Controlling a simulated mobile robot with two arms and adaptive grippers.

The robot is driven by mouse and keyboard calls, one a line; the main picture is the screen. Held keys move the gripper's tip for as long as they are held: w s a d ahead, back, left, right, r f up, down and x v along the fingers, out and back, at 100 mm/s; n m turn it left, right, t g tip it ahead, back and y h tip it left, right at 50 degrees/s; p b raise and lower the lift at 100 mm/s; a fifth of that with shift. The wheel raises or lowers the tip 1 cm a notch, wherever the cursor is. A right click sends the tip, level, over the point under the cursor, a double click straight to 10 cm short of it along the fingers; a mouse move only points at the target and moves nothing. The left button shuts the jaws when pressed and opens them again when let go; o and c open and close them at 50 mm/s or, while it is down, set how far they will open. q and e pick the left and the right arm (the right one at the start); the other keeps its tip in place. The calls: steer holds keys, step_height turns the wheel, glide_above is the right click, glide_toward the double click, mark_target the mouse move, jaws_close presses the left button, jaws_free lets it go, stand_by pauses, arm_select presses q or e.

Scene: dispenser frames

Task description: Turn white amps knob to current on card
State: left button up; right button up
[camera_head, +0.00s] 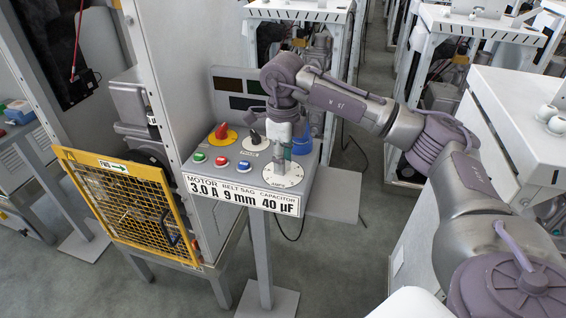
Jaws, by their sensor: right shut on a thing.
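The control panel (225,175) stands on a grey post in the middle of the view. The round white amps dial plate (294,178) is at its front right corner. My right gripper (281,160) points down over this plate and is shut on the amps knob. The fingers cover most of the knob, and I cannot read its pointer or the scale. The white card (240,195) on the panel's front edge reads motor 3.0 A, belt sag 9 mm, capacitor 40 µF. My left gripper is not in view.
A red knob on a yellow plate (222,139) and a black phase knob (254,139) sit behind. Green (198,158), red (221,161) and blue (244,165) buttons are to the left. A yellow mesh guard (130,205) stands left of the post. A white cabinet is at the right.

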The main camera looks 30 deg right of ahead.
steer(key=shift+r+n+b, duration=0.1)
steer(key=shift+n+b, duration=0.3)
steer(key=shift+n, duration=1)
steer(key=o, duration=1.1)
steer(key=shift+o, duration=0.2)
step_height(320, 180, up, 12)
